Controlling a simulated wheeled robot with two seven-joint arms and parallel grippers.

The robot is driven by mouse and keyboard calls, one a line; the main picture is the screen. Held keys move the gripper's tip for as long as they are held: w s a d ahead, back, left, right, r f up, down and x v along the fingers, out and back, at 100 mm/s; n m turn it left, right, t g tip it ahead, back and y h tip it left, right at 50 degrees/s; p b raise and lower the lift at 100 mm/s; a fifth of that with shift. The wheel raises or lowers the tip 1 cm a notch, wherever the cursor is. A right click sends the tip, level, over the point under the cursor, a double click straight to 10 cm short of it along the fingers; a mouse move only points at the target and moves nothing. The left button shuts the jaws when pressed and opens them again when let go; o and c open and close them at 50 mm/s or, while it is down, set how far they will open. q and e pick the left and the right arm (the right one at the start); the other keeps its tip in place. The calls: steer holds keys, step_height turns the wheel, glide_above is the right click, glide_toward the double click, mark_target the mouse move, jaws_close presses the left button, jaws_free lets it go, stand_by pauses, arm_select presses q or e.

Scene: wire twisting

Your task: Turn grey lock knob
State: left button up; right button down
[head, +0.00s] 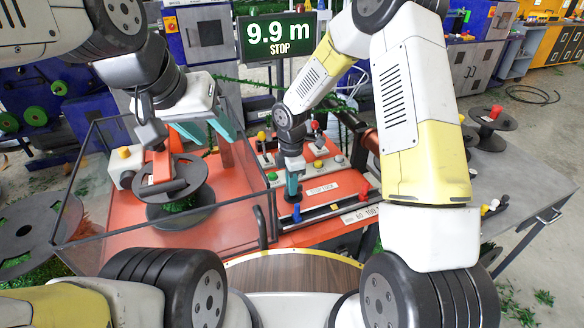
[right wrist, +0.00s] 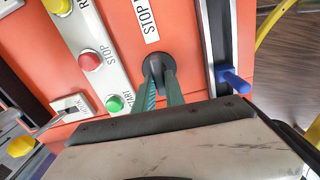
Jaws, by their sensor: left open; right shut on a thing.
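The grey lock knob (right wrist: 154,66) is a dark round knob on the orange panel, below the white STOP label in the right wrist view. My right gripper (right wrist: 162,82) has its green fingers closed on the knob. In the head view, my right gripper (head: 292,188) points down at the panel, and its fingers and arm hide most of the knob. My left gripper (head: 207,132) is open and empty, above and to the right of the black spool (head: 180,212) with green wire on it.
Beside the knob are a red button (right wrist: 90,60), a green button (right wrist: 114,103) and a blue lever (right wrist: 233,80). A clear-walled guard with a dark frame (head: 262,228) surrounds the spool. A display (head: 278,36) reads 9.9 m STOP. The grey table at right (head: 505,175) has free room.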

steer(key=m, duration=0.4)
steer(key=shift+w, duration=0.15)
steer(key=m, duration=0.4)
steer(key=shift+w+m, duration=0.1)
steer(key=shift+m, duration=0.2)
steer(key=m, duration=0.4)
steer(key=shift+w+m, duration=0.1)
steer(key=shift+m, duration=0.2)
steer(key=shift+w+d+m, duration=0.1)
steer(key=shift+d+m, duration=0.05)
steer(key=shift+m, duration=1.65)
steer(key=c, duration=1.4)
jaws_free()
